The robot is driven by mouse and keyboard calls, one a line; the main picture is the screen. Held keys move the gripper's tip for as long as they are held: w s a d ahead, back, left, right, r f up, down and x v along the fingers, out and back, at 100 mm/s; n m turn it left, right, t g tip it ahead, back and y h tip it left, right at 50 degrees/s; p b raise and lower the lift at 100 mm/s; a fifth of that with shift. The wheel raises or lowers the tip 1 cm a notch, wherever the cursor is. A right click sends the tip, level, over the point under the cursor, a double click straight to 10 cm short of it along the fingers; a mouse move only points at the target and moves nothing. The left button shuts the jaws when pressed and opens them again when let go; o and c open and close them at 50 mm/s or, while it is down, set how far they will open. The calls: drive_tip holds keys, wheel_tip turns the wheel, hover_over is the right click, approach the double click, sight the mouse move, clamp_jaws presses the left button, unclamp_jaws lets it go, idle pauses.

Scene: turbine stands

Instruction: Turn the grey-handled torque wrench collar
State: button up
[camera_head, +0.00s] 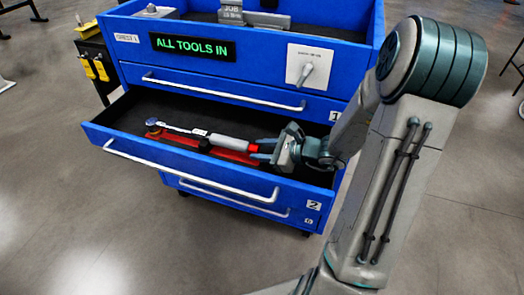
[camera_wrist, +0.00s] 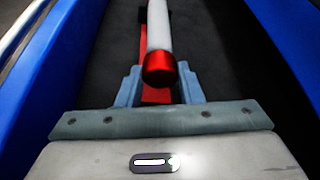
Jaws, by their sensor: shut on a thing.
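The torque wrench lies in the open drawer, its ratchet head (camera_head: 153,123) to the left and its light grey handle (camera_head: 228,142) to the right. The red collar (camera_head: 253,148) is at the handle's right end. In the wrist view the collar (camera_wrist: 160,69) faces me, with the pale handle (camera_wrist: 159,25) beyond it. My gripper (camera_head: 260,150) reaches into the drawer from the right and is shut on the collar. In the wrist view its blue-grey fingers (camera_wrist: 160,87) stand on both sides of the collar. The collar's marks cannot be read.
The wrench lies over a red holder (camera_head: 180,138) in the dark-lined drawer (camera_head: 115,118) of a blue cabinet. Blue drawer walls (camera_wrist: 283,45) flank my gripper. The cabinet has a sign reading "ALL TOOLS IN" (camera_head: 193,47) and a white panel with a grey handle (camera_head: 310,66).

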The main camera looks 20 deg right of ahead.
drive_tip(key=o, duration=1)
drive_tip(key=p+v, duration=0.2)
drive_tip(key=v, duration=1.1)
drive_tip(key=shift+s+d+r+p, duration=0.2)
drive_tip(key=shift+s+d+p, duration=0.05)
drive_tip(key=shift+p, duration=0.05)
